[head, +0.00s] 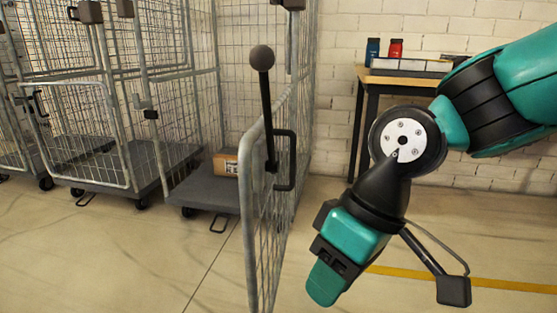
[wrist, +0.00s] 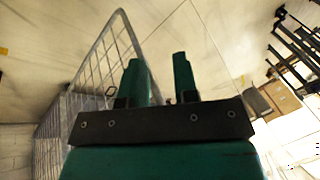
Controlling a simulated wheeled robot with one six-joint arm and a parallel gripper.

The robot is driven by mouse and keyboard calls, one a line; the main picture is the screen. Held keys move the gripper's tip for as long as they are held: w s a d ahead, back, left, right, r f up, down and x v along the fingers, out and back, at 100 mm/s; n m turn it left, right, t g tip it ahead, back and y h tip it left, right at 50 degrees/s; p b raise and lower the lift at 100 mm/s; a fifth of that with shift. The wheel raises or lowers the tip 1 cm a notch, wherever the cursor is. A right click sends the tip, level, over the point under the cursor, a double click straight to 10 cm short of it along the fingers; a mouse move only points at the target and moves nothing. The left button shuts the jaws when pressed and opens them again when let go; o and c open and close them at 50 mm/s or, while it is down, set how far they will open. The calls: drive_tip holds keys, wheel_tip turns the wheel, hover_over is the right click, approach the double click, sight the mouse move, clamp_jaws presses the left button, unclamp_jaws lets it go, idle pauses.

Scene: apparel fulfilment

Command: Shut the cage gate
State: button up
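The cage gate (head: 262,215) is a grey wire-mesh panel. It stands swung open toward me, seen nearly edge-on in the head view. It carries a black lever with a round knob (head: 262,58) and a black loop handle (head: 288,160) on its right side. The cage's grey base (head: 205,190) shows behind it, with the front open. My gripper (head: 326,284) is to the right of the gate, pointing down, with nothing held. In the wrist view my gripper (wrist: 161,80) has its two green fingers apart, and the gate (wrist: 110,50) shows behind and left of them.
A cardboard box (head: 225,164) lies on the cage base. Other wheeled cages (head: 85,120) stand at the left. A table (head: 400,80) with red and blue bottles stands against the brick wall. The floor in front of the cages is clear, with a yellow line (head: 460,279) at the right.

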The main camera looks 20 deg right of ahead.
drive_tip(key=w+d+r+m+p, duration=0.1)
drive_tip(key=w+r+p, duration=0.2)
drive_tip(key=p, duration=0.1)
drive_tip(key=w+d+r+m+y+p, duration=0.1)
drive_tip(key=w+r+m+p, duration=0.1)
drive_tip(key=w+r+p, duration=0.1)
drive_tip(key=w+d+r+m+t+y+p, duration=0.1)
drive_tip(key=w+r+m+p, duration=0.1)
drive_tip(key=w+r+p, duration=0.2)
drive_tip(key=shift+w+p, duration=0.45)
drive_tip(key=shift+p, duration=0.45)
clamp_jaws()
drive_tip(key=m+t+y+p, duration=0.25)
drive_tip(key=m+p, duration=0.35)
drive_tip(key=p, duration=0.4)
approach(266, 158)
wheel_tip(266, 158, down, 4)
drive_tip(key=a, duration=0.2)
drive_tip(key=w+a, duration=0.1)
drive_tip(key=shift+a+f+t+h, duration=0.25)
drive_tip(key=shift+a+t+h, duration=0.1)
drive_tip(key=shift+w+a, duration=0.25)
drive_tip(key=shift+a, duration=0.3)
